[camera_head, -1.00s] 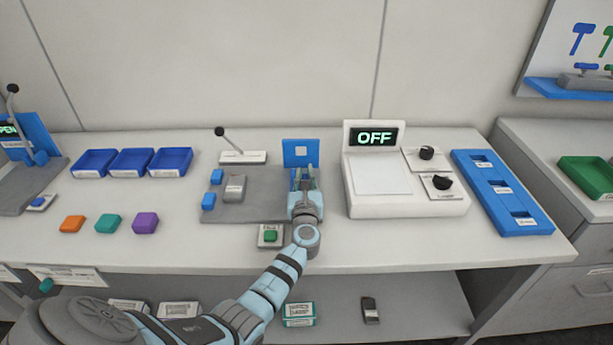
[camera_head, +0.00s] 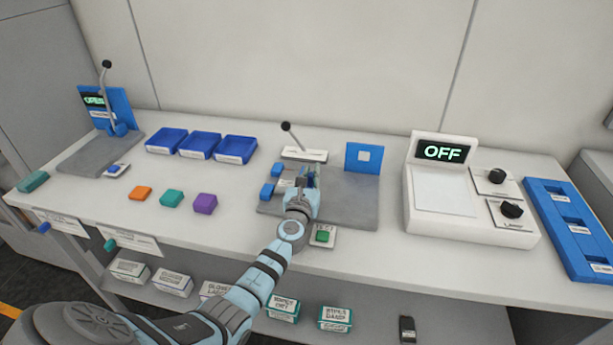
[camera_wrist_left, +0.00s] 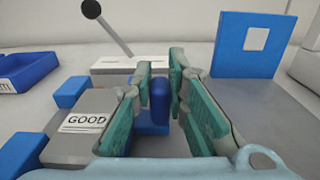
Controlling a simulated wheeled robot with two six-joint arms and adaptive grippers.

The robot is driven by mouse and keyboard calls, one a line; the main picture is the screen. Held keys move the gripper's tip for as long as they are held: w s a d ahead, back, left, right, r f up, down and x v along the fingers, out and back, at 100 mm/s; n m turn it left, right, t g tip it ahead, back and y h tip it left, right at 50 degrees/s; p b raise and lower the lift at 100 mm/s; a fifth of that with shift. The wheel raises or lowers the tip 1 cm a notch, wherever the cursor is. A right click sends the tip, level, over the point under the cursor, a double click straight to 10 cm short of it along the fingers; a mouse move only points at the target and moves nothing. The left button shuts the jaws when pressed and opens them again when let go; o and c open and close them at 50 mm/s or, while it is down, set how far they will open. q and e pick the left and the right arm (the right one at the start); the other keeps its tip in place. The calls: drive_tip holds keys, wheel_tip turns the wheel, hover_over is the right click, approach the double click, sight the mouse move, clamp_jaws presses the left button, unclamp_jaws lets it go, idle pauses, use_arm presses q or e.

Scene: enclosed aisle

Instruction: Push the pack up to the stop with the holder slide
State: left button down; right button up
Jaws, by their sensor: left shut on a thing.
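The holder is a grey plate (camera_head: 350,205) with two blue stop blocks (camera_head: 267,191) at its left end. The pack, a grey box labelled GOOD (camera_wrist_left: 85,125), lies against these blocks in the left wrist view. In the head view my gripper partly hides it. My left gripper (camera_head: 306,178) is over the plate, just right of the pack. Its teal-padded fingers (camera_wrist_left: 161,68) are shut on the upright blue post of the holder slide (camera_wrist_left: 159,100). The slide's blue base is close beside the pack's right side; whether they touch is hard to tell. My right gripper is not in view.
A blue panel with a white square (camera_head: 363,157) stands at the plate's back right. A black-knobbed lever (camera_head: 296,138) rises behind the holder. A green button (camera_head: 323,236) is in front. A white device reading OFF (camera_head: 440,151) stands to the right. Blue trays (camera_head: 200,145) are left.

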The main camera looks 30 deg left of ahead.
use_arm(q)
drive_tip(key=c, duration=1.6)
unclamp_jaws()
drive_tip(key=shift+o, duration=0.2)
drive_tip(key=v, duration=1.2)
drive_tip(key=shift+f, duration=0.15)
